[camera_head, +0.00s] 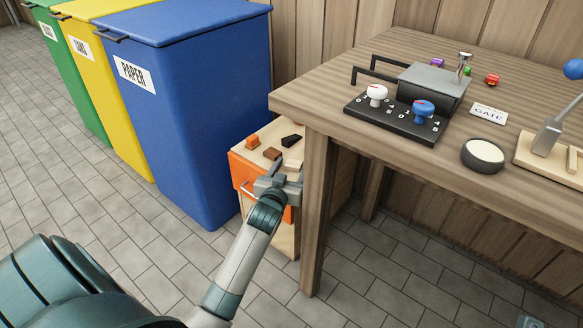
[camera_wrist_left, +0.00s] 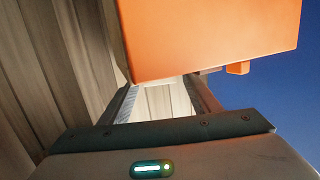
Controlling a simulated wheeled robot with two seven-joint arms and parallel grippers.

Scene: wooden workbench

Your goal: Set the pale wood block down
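The pale wood block (camera_head: 292,165) shows in the head view at the right front of the top of the orange-fronted cabinet (camera_head: 242,174), right at the tips of my left gripper (camera_head: 284,176). In the left wrist view, the two fingers of the left gripper (camera_wrist_left: 165,98) stand apart. The orange front (camera_wrist_left: 210,35) covers their tips there. I cannot tell whether the fingers touch the block or whether it rests on the cabinet top. My right gripper is not in view.
Orange (camera_head: 252,141), brown (camera_head: 272,153) and black (camera_head: 292,140) blocks lie on the cabinet top. The blue paper bin (camera_head: 195,110) stands close on the left. The workbench leg (camera_head: 316,215) is close on the right. The tiled floor in front is clear.

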